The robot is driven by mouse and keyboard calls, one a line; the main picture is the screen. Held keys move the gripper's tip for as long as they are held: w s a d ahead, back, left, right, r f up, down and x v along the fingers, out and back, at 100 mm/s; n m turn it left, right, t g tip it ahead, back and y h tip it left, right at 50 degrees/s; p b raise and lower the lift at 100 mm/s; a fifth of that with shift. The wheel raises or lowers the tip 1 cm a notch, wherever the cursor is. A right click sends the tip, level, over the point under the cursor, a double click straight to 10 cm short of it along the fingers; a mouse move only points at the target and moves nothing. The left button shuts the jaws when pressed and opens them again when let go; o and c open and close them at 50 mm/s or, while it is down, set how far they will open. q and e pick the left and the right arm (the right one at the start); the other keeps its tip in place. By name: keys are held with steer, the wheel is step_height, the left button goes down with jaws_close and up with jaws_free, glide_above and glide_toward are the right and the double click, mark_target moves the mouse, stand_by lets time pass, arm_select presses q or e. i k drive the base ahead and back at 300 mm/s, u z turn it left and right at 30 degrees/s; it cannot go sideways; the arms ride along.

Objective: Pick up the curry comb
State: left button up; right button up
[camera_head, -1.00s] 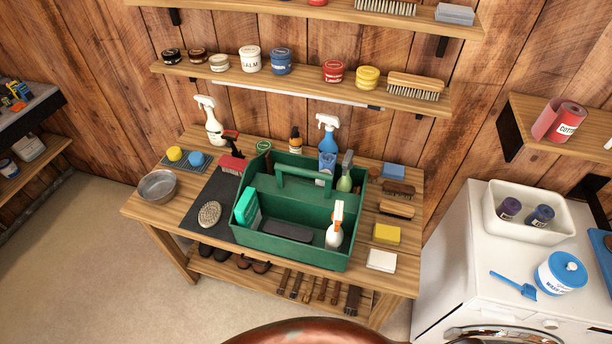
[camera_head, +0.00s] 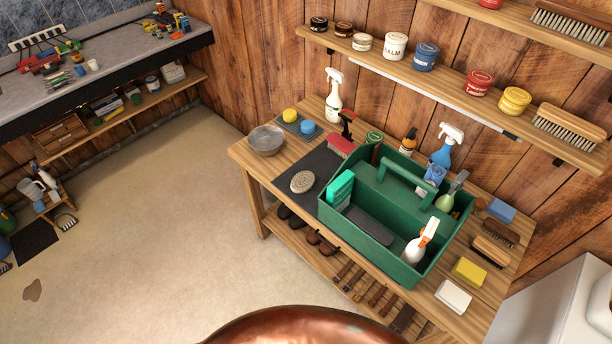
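An oval, pale grey-beige grooming piece (camera_head: 302,182) with a textured face lies on the dark mat (camera_head: 321,163) at the left part of the wooden bench; it looks like the curry comb. A red grooming tool with a dark handle (camera_head: 340,146) stands farther back by the mat, and I cannot tell its exact kind. The oval piece lies clear of the green tote (camera_head: 398,268), to its left. Neither of my grippers shows in the head view.
The tote holds a teal box (camera_head: 340,188), a dark block and spray bottles. A metal bowl (camera_head: 266,140) and two sponges sit left and behind. Brushes and a white block (camera_head: 453,297) lie right. Shelves with jars hang above. The floor (camera_head: 150,220) at left is open.

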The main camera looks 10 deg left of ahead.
mark_target(302, 182)
steer(key=z, duration=0.75)
steer(key=k, duration=1.1)
steer(key=u, duration=1.25)
steer(key=i, duration=0.5)
